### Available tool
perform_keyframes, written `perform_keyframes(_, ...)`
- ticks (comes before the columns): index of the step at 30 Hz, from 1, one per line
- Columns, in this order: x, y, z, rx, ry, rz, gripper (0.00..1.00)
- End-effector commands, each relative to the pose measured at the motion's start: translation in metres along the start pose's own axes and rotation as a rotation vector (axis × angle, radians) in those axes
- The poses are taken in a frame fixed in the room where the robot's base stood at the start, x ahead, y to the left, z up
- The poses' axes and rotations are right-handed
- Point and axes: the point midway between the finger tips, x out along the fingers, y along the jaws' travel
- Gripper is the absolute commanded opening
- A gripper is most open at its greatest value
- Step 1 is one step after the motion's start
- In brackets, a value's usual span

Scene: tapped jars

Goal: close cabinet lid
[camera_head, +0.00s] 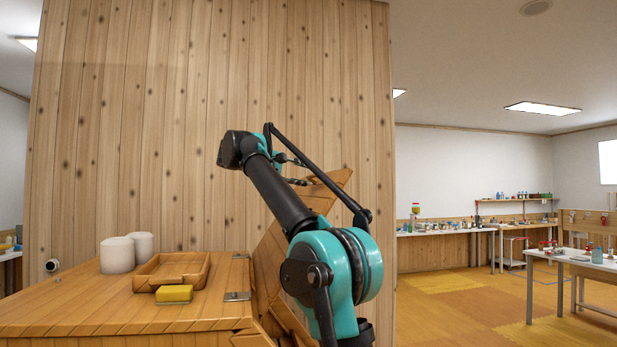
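The wooden cabinet (95,305) stands at the lower left, with a flat plank top. Its lid (268,258) is a slanted wooden panel on the right side, raised and tilted up to the right. Metal hinges (237,296) sit on the top's right edge near the lid. My teal and black arm rises in front of the lid and covers much of it. Dark parts that look like my gripper (297,181) show behind the arm, close to the lid's upper part. Its fingers are mostly hidden, and I cannot tell whether they touch the lid.
On the cabinet top are two white cylinders (117,255), a shallow wooden tray (143,282) and a yellow sponge-like block (174,294). A plank wall (140,120) stands behind. Open floor (450,305) and a white table (590,262) lie to the right.

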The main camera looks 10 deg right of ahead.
Motion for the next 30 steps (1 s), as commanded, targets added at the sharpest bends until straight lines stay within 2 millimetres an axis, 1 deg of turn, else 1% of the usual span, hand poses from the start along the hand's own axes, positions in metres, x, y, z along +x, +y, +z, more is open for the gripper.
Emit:
perform_keyframes(1, 0.006, 0.000, 0.000, 0.000, -0.001, 0.000, 0.34)
perform_keyframes(6, 0.015, 0.000, 0.000, 0.000, 0.000, 0.000, 0.34)
perform_keyframes(14, 0.016, 0.000, 0.000, -0.001, 0.001, 0.000, 0.34)
perform_keyframes(17, 0.016, 0.000, 0.000, -0.001, 0.001, 0.000, 0.24)
perform_keyframes(21, 0.015, 0.000, 0.000, -0.001, 0.001, 0.000, 0.07)
perform_keyframes(23, 0.015, 0.000, 0.000, -0.001, 0.001, 0.000, 0.00)
perform_keyframes(30, 0.015, 0.000, 0.000, 0.000, 0.001, -0.001, 0.00)
